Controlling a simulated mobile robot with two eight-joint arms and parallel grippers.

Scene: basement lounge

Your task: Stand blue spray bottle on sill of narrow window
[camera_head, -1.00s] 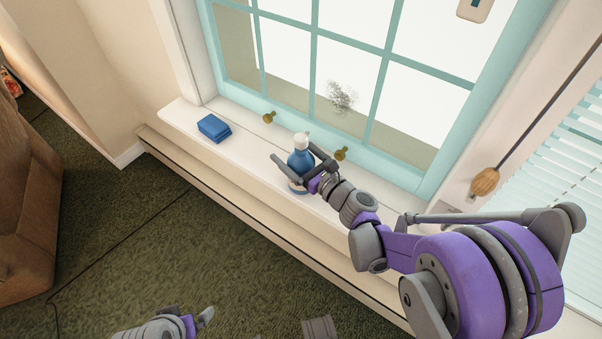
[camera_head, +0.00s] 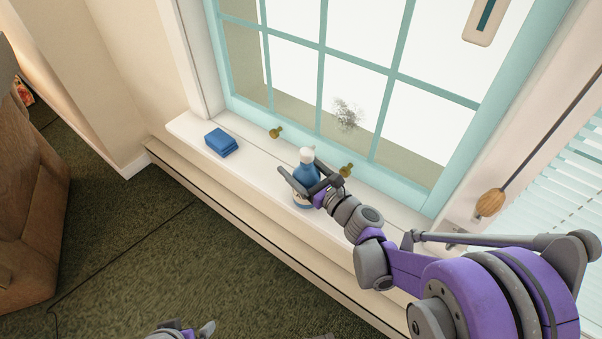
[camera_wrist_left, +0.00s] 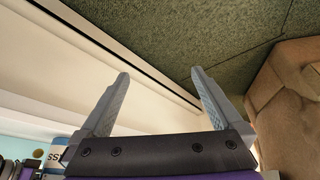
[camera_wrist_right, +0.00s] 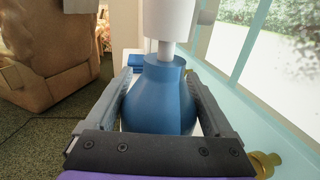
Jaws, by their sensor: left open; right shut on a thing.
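The blue spray bottle (camera_head: 306,174) with a white head is upright at the sill of the narrow window (camera_head: 330,85). My right gripper (camera_head: 308,188) is shut around its body, and the bottle fills the space between the fingers in the right wrist view (camera_wrist_right: 158,95). The white sill (camera_head: 262,160) runs below the teal window frame. I cannot tell whether the bottle's base touches it. My left gripper (camera_wrist_left: 160,100) is open and empty, low over the carpet side; only part of it shows at the bottom edge of the head view.
A folded blue cloth or sponge (camera_head: 221,142) lies on the sill left of the bottle. Brass latches (camera_head: 276,132) stand at the window's lower edge. A brown armchair (camera_head: 30,200) is at the left. A wooden cord pull (camera_head: 490,203) hangs at the right.

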